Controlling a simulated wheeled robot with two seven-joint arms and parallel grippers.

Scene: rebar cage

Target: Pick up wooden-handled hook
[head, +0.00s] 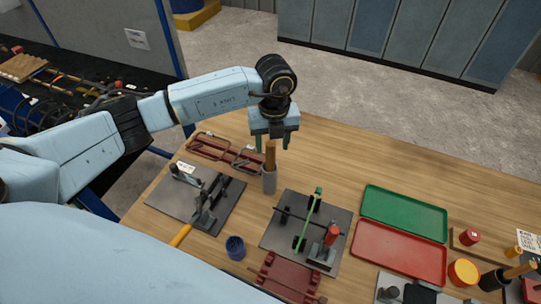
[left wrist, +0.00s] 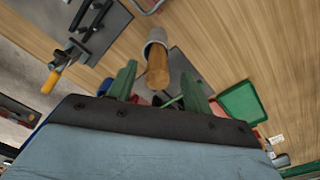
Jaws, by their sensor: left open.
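The wooden-handled hook stands upright in a grey cup (head: 269,181), with its brown wooden handle (head: 270,156) up; its hook end is hidden inside. In the left wrist view the handle (left wrist: 158,70) points toward the camera out of the cup (left wrist: 156,38). My left gripper (head: 272,146) reaches down from above, its green fingers open. The handle's top lies between the two fingers, with gaps on both sides in the left wrist view. My right gripper is not in view.
A grey plate (head: 160,200) with a yellow-handled tool stands left of the cup. Another plate (head: 340,217) with a green bar fixture lies to the right. Red frames (head: 210,146) lie behind left. A blue cup (head: 235,247), a green tray (head: 404,212) and a red tray (head: 398,254) are nearby.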

